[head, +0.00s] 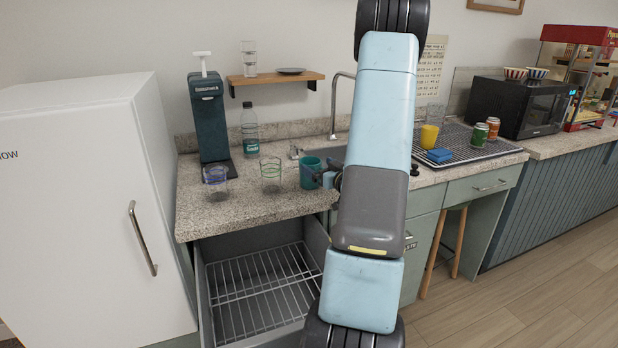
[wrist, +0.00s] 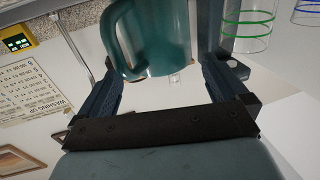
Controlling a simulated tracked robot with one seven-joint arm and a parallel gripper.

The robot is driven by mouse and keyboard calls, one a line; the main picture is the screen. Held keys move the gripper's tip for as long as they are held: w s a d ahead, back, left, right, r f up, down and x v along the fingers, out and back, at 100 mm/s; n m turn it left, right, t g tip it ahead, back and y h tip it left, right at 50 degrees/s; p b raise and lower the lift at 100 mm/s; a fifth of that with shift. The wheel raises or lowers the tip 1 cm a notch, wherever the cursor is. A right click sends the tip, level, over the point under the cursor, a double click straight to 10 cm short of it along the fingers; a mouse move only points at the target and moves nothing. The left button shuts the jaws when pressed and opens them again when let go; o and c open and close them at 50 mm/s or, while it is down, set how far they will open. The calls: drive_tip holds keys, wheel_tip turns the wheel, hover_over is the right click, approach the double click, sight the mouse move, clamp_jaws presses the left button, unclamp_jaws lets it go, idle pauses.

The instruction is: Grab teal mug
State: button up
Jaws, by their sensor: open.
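The teal mug (head: 309,173) stands upright on the speckled counter near its front edge, left of my arm. My gripper (head: 331,177) is at its right side, partly hidden behind my arm. In the wrist view the mug (wrist: 158,38) shows upside down between the two spread fingers of my gripper (wrist: 160,65), with its handle towards the left finger. The fingers are open with the mug between them; I cannot tell whether either one touches it.
An open drawer with a wire rack (head: 262,288) juts out below.

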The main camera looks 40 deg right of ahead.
sight(313, 162)
drive_tip(key=w, duration=0.3)
drive_tip(key=shift+w, duration=0.3)
drive_tip(key=c, duration=1.6)
drive_tip(key=shift+r, duration=0.15)
drive_tip(key=s+r, duration=0.1)
drive_tip(key=r, duration=0.1)
drive_tip(key=s+d+r, duration=0.1)
drive_tip(key=r, duration=0.2)
drive_tip(key=s+d+r, duration=0.1)
drive_tip(key=s+r, duration=0.1)
drive_tip(key=r, duration=0.1)
drive_tip(key=shift+s+d+r, duration=0.1)
drive_tip(key=shift+d+r, duration=0.1)
drive_tip(key=shift+d, duration=0.05)
drive_tip(key=shift+s+d+r, duration=0.7)
drive_tip(key=shift+s+d, duration=0.05)
drive_tip(key=shift+s, duration=0.55)
drive_tip(key=shift+s+d+r, duration=0.65)
drive_tip(key=shift+s+d, duration=0.15)
drive_tip(key=shift+s, duration=0.45)
drive_tip(key=shift+s+d+r, duration=0.7)
drive_tip(key=shift+s+d, duration=0.05)
drive_tip(key=shift+s, duration=0.55)
